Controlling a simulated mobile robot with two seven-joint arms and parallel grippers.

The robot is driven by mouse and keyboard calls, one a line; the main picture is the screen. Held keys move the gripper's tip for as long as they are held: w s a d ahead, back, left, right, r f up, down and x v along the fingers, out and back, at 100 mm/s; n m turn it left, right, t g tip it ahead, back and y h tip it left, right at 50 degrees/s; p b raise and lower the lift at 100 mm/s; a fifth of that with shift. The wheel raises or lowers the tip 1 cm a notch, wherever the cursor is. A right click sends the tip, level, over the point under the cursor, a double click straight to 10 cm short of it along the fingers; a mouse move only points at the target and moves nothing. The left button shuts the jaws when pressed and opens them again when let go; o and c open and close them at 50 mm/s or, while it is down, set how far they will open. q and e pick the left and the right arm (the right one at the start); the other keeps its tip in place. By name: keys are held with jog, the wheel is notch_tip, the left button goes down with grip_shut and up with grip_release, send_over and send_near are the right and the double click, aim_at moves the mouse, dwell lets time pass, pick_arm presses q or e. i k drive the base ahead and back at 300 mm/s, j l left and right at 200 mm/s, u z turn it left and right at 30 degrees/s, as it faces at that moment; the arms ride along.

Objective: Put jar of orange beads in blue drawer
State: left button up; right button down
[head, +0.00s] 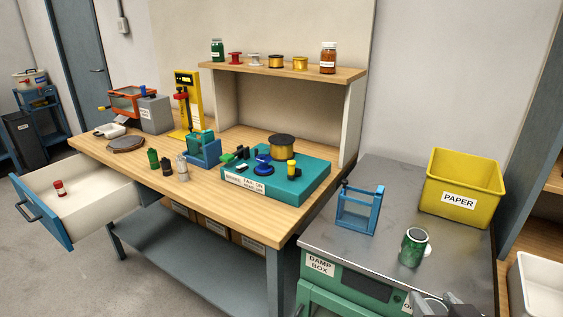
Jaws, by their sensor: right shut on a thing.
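A jar with orange-brown contents (328,59) and a white label stands upright at the right end of the wooden shelf. The blue drawer (41,212) is pulled out at the left of the workbench, with a small red-and-white item (59,188) inside. My right gripper (437,304) is at the bottom right edge, over the front of the metal-topped cabinet. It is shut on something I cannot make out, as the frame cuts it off. It is far from the orange jar and the drawer. My left gripper is not in view.
The shelf (285,71) also holds a green jar (217,50) and several spools. The workbench (245,220) carries a teal board (315,182) and small bottles. A green can (410,250), blue frame (371,211) and yellow paper bin (434,190) stand on the cabinet.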

aim_at(72, 205)
jog(key=i+j+u, duration=0.15)
jog(key=j, duration=0.6)
jog(key=i+j+u, duration=0.15)
jog(key=i+j, duration=0.25)
jog(key=j, duration=0.3)
jog(key=i+j+u, duration=0.1)
jog(key=i+j, duration=0.25)
jog(key=j, duration=0.3)
jog(key=i+j+u, duration=0.15)
jog(key=i+j, duration=0.2)
jog(key=j, duration=0.3)
jog(key=i+j+u, duration=0.15)
jog(key=i+j, duration=0.25)
jog(key=j, duration=0.2)
jog(key=i+j+u, duration=0.15)
jog(key=i+j, duration=0.25)
jog(key=j, duration=0.15)
